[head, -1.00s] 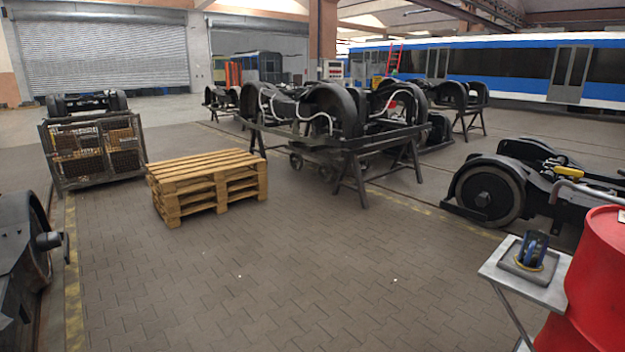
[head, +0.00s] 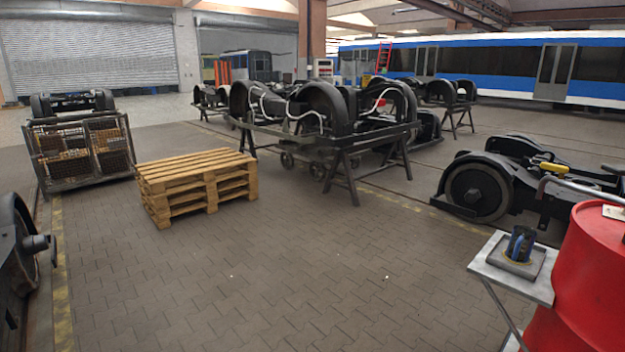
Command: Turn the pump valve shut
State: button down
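No pump valve can be made out for certain. A small dark blue and black device (head: 520,244) with a yellow ring at its base stands on a grey plate on a small table (head: 545,289) at the lower right; it is too small to tell whether it is the pump or carries a valve. A red drum (head: 590,275) stands right beside the table, cut off by the picture's edge. My gripper is not in the head view.
A pallet stack (head: 195,185) and a wire-mesh crate (head: 80,155) stand at the left. A bogie on trestles (head: 320,130) is in the middle, and another bogie (head: 480,190) is at the right. The paved floor (head: 270,280) in front is clear.

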aim_at(562, 170)
jog(key=z, duration=0.9)
